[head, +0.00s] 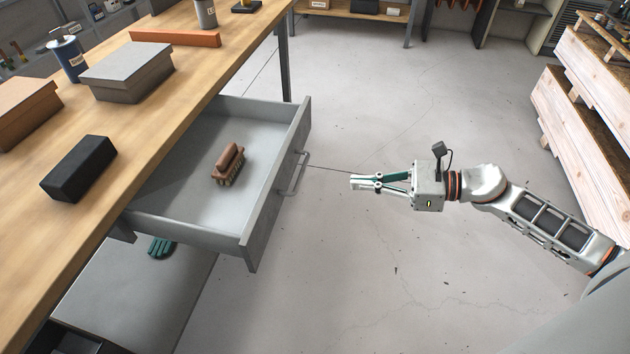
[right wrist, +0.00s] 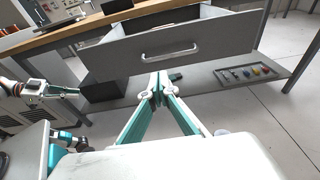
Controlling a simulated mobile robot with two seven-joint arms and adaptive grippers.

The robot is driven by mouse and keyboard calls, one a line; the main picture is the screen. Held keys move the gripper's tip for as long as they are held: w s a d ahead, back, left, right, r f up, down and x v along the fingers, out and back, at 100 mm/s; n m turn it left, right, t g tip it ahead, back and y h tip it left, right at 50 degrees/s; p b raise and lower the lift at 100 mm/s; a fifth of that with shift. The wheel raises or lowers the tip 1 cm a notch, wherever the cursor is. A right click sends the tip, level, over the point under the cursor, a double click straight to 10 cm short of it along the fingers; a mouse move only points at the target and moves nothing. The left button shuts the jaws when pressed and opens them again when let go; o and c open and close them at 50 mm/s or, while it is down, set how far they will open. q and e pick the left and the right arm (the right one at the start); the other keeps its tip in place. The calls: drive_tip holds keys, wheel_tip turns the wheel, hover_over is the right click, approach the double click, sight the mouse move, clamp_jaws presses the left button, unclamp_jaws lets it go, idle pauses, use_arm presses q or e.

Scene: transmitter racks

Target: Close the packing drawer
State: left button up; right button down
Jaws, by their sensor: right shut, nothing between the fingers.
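The packing drawer (head: 190,180) is grey and hangs pulled far out from under the wooden workbench (head: 190,75). Its front panel (head: 278,185) carries a bar handle (head: 292,174); the panel also shows in the right wrist view (right wrist: 215,42). A brown brush (head: 228,165) lies inside the drawer. My right gripper (head: 354,181) is shut and empty, out in front of the handle with a gap between them. In the right wrist view its fingertips (right wrist: 155,92) appear just below the handle. My left gripper (right wrist: 68,90) shows only at the left of the right wrist view, small; its jaw state is unclear.
On the bench are a black block (head: 79,168), a grey box (head: 127,70), a blue canister (head: 68,55) and an orange bar (head: 175,38). A lower shelf (head: 135,290) runs beneath. Wooden crates (head: 590,130) stand at right. The floor before the drawer is clear.

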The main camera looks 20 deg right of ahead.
drive_tip(key=x, duration=1.1)
drive_tip(key=shift+a, duration=0.2)
drive_tip(key=shift+f, duration=0.1)
